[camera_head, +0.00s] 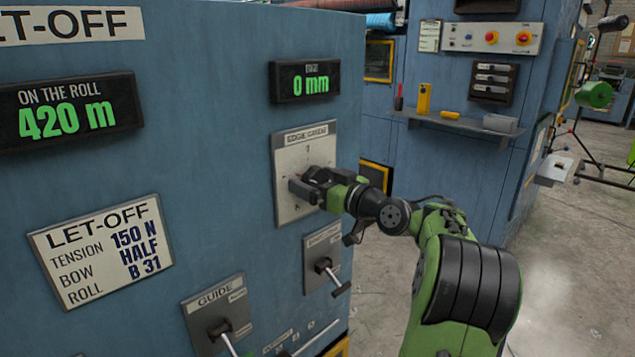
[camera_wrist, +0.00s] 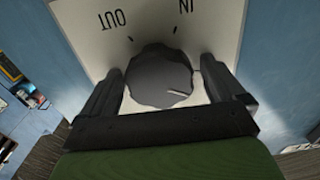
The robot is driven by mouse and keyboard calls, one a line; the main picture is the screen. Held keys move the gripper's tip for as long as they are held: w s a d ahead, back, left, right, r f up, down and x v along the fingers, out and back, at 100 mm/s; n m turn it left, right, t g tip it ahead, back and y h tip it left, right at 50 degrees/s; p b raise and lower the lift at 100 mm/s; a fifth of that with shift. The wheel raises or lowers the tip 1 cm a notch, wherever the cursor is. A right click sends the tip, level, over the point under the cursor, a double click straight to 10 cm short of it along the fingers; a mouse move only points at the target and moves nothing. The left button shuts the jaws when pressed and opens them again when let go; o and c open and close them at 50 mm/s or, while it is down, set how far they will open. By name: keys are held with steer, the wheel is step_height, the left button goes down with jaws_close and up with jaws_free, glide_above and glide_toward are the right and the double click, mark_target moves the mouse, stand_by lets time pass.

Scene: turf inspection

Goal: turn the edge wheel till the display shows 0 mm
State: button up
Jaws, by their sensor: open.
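The edge display (camera_head: 304,81) on the blue cabinet reads 0 mm in green. The edge wheel (camera_wrist: 160,78) is a dark, lobed knob with a light mark, seen in the wrist view between my gripper's fingers. The words OUT and IN show upside down on the plate around it. My gripper (camera_head: 308,187) is at the wheel with its jaws open, one finger on each side. In the wrist view the gripper (camera_wrist: 162,92) shows small gaps beside the knob.
A guide lever (camera_head: 222,330) and another lever (camera_head: 332,277) stick out below the plate. The roll display (camera_head: 66,110) reads 420 m, and a let-off card (camera_head: 100,250) hangs at left. A shelf (camera_head: 458,121) with small items is behind. Open floor lies at right.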

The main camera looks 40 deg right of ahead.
steer(key=s, duration=1.5)
steer(key=shift+s+d+p, duration=0.2)
steer(key=shift+s+p, duration=0.15)
steer(key=shift+s, duration=0.05)
